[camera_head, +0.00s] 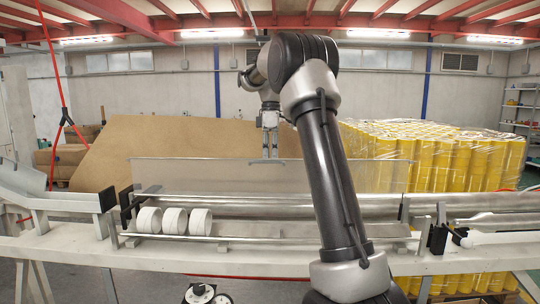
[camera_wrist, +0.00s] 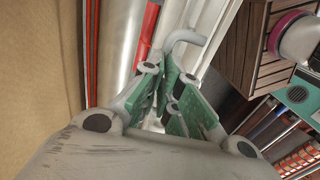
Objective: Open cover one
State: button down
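A grey, see-through cover panel (camera_head: 215,176) stands steeply raised along the back of the long machine (camera_head: 300,203). A thin grey handle bar (camera_head: 256,161) shows at the middle of its top edge. My gripper (camera_head: 269,152) reaches down to this handle from above. In the wrist view, the green-padded fingers of my gripper (camera_wrist: 163,78) come close together at the curved end of the handle (camera_wrist: 187,37). They look closed around the handle, though the contact itself is partly hidden by the fingers.
Several white rolls (camera_head: 174,221) sit in the trough at the machine's left. Wrapped yellow rolls (camera_head: 440,155) stand behind at right. A large brown board (camera_head: 180,140) leans behind the cover. My arm blocks part of the machine's right half.

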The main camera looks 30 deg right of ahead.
jog(key=shift+w+d+f, duration=0.3)
jog(key=shift+w+f, duration=0.1)
jog(key=shift+f, duration=0.4)
jog(key=shift+w+d+f, duration=0.25)
jog(key=shift+w+f, duration=0.15)
jog(key=shift+f, duration=0.35)
jog(key=shift+w+d, duration=0.1)
jog(key=c, duration=1.1)
grip_release()
jog(key=shift+w+d+f, duration=0.3)
jog(key=shift+f, duration=0.05)
jog(key=shift+r, duration=0.1)
jog(key=shift+c, duration=0.4)
jog(key=shift+r, duration=0.15)
jog(key=shift+c, duration=0.3)
jog(key=shift+w+r, duration=0.15)
jog(key=shift+r, duration=0.2)
jog(key=shift+c, duration=0.3)
jog(key=r, duration=0.4)
jog(key=w+r, duration=0.1)
jog(key=r, duration=0.1)
jog(key=shift+d+r, duration=0.35)
jog(key=shift+c, duration=1.1)
jog(key=shift+s, duration=0.1)
